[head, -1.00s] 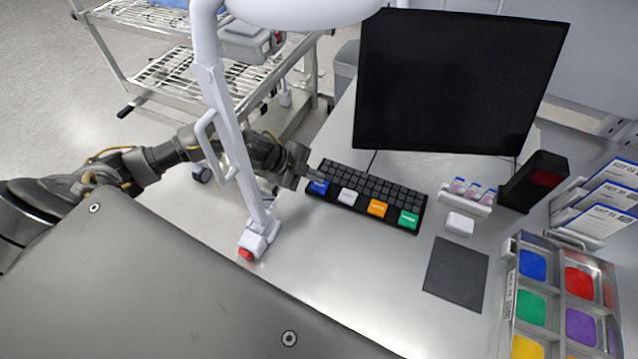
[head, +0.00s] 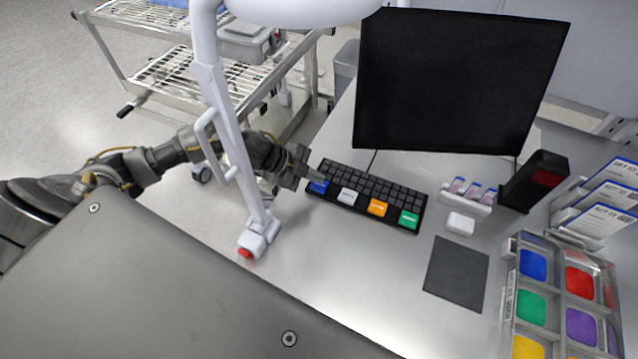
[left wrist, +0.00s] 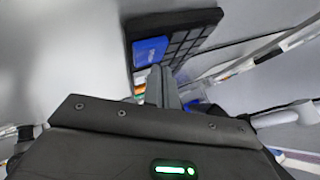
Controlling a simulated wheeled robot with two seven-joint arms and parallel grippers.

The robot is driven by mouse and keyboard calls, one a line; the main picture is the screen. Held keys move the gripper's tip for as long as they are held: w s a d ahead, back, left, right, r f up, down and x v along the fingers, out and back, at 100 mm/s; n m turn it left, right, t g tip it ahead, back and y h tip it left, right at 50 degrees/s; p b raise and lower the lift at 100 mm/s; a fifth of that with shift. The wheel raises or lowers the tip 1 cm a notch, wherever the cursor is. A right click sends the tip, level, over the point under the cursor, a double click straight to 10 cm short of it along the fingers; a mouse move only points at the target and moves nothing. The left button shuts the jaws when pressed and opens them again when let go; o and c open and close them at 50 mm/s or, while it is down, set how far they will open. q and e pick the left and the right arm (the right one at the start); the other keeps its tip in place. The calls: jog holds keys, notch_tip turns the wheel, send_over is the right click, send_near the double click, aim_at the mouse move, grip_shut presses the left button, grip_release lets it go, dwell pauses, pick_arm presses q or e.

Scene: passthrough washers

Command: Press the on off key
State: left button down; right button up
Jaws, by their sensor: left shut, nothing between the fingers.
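A black keyboard (head: 372,188) lies on the metal table in front of the monitor. Along its near edge are a blue key (head: 318,186), a white key (head: 347,196), an orange key (head: 377,208) and a green key (head: 409,219). Their lettering is too small to read. My left gripper (head: 312,175) is shut and empty, its fingertips at the blue key at the keyboard's left end. In the left wrist view the fingers (left wrist: 162,82) point at the blue key (left wrist: 150,50); I cannot tell whether they touch it. My right gripper is not in view.
A white lamp arm (head: 235,140) with a red-tipped end stands in front of my left arm. A black monitor (head: 450,80) rises behind the keyboard. A vial rack (head: 467,197), dark mat (head: 457,273) and tray of coloured bins (head: 512,300) lie to the right. The near table is clear.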

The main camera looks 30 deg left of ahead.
aim_at(315, 185)
pick_arm(q)
jog(key=shift+f, duration=0.25)
jog(key=shift+f+b, duration=0.3)
jog(key=shift+f, duration=0.2)
dwell(0.6)
jog(key=shift+r, duration=0.1)
jog(key=shift+r+p, duration=0.8)
jog(key=shift+p, duration=0.15)
notch_tip(315, 185, up, 5)
jog(key=p, duration=0.5)
jog(key=shift+r, duration=0.1)
dwell(0.6)
